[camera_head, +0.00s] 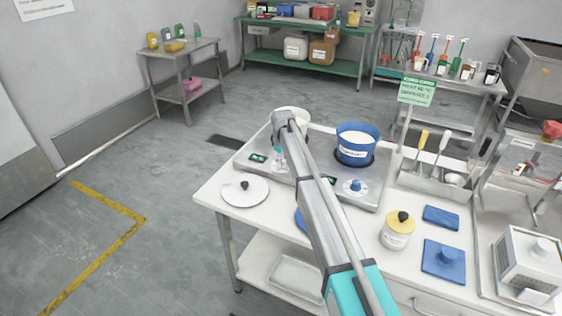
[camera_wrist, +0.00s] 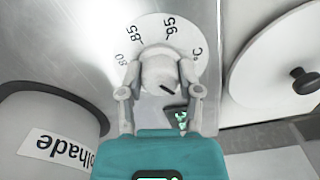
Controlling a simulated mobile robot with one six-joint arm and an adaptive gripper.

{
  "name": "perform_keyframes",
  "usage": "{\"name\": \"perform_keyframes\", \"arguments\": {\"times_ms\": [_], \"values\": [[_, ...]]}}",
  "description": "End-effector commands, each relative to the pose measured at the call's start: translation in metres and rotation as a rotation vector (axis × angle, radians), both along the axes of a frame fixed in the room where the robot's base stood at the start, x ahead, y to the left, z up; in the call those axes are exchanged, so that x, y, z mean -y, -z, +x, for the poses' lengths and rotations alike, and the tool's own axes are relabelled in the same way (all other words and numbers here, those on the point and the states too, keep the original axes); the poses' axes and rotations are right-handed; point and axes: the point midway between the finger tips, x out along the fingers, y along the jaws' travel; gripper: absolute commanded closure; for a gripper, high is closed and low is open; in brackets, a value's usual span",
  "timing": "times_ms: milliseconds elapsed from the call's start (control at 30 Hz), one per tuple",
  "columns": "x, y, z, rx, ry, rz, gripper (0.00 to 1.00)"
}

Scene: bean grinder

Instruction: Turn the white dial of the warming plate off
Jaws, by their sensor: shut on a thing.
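The white dial (camera_wrist: 158,70) sits on a round scale disc (camera_wrist: 185,32) marked 80, 85, 95 and °C. My gripper (camera_wrist: 160,78) is shut on the dial, one finger on each side. A short dark mark shows on the dial's near face. In the head view my gripper (camera_head: 281,150) is over the left part of the metal warming plate (camera_head: 376,194), and my arm hides most of the white dial there. A white pot (camera_head: 292,113) stands on the plate behind my gripper; its label shows in the wrist view (camera_wrist: 60,148).
A blue pot (camera_head: 357,150) and a blue dial (camera_head: 356,185) are at the plate's right part. A white lid with a black knob (camera_head: 245,193) lies left of the plate.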

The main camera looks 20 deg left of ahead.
Motion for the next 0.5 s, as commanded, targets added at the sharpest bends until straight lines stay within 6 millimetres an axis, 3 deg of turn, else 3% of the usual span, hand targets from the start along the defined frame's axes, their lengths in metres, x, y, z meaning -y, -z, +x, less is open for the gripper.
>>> {"name": "perform_keyframes", "arguments": {"times_ms": [100,133,300,500], "values": [[-0.0014,-0.0002,0.0027,0.005,0.0,0.003,1.0],[-0.0014,-0.0002,0.0027,0.005,0.0,0.003,0.51],[-0.001,-0.0002,0.0019,0.004,0.001,0.002,0.2],[-0.0007,-0.0001,0.0009,0.003,0.001,0.001,0.2]]}}
